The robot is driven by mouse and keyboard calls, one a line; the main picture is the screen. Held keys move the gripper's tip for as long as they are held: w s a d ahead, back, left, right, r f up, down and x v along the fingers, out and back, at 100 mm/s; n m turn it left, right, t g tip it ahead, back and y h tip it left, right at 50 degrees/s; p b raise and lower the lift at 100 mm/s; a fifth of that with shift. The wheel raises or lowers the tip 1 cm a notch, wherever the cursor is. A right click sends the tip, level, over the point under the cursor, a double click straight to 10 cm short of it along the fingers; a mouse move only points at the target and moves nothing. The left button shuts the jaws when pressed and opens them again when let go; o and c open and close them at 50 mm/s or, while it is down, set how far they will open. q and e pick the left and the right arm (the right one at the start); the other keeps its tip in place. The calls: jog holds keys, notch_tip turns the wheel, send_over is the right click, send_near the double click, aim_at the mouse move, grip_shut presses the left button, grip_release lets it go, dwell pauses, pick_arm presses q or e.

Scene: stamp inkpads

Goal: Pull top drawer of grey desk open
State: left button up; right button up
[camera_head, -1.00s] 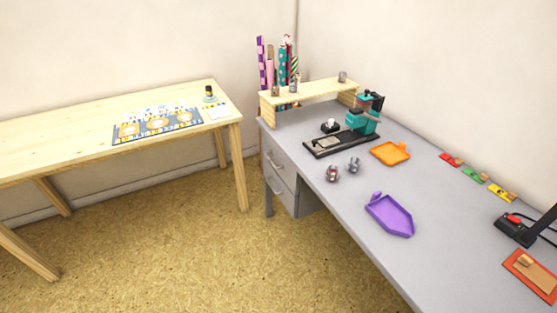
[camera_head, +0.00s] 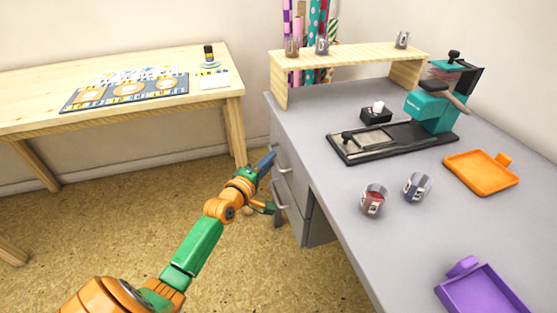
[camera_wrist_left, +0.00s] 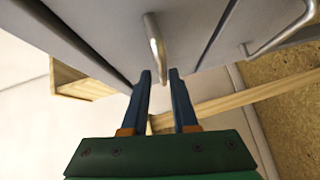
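The grey desk (camera_head: 345,195) stands on the right in the head view, with two drawers at its left end. The top drawer (camera_head: 290,165) looks closed. Its metal handle (camera_head: 281,160) is just right of my left gripper's tips. My left gripper (camera_head: 268,161) reaches in from the lower left, with its fingers at the top drawer's front. In the left wrist view, its two blue fingers (camera_wrist_left: 159,76) are apart, and the top handle (camera_wrist_left: 155,45) reaches into the gap between their tips. Contact cannot be told. My right gripper is not in view.
The lower drawer handle (camera_head: 280,195) sits just below, and it also shows in the left wrist view (camera_wrist_left: 283,32). A wooden table (camera_head: 215,107) stands left of the desk. Stamps, trays and a press (camera_head: 435,108) are on the desktop. Open floor (camera_head: 130,210) lies before the drawers.

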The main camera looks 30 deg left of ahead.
pick_arm(q)
jog(key=shift+w+a+f+b, duration=0.1)
jog(key=shift+w+f+b, duration=0.15)
jog(key=shift+w, duration=0.35)
jog(key=shift+w+a+f+b, duration=0.1)
jog(key=shift+w+f, duration=0.1)
jog(key=shift+w, duration=0.6)
jog(key=shift+r, duration=0.1)
jog(key=shift+w, duration=0.1)
grip_shut()
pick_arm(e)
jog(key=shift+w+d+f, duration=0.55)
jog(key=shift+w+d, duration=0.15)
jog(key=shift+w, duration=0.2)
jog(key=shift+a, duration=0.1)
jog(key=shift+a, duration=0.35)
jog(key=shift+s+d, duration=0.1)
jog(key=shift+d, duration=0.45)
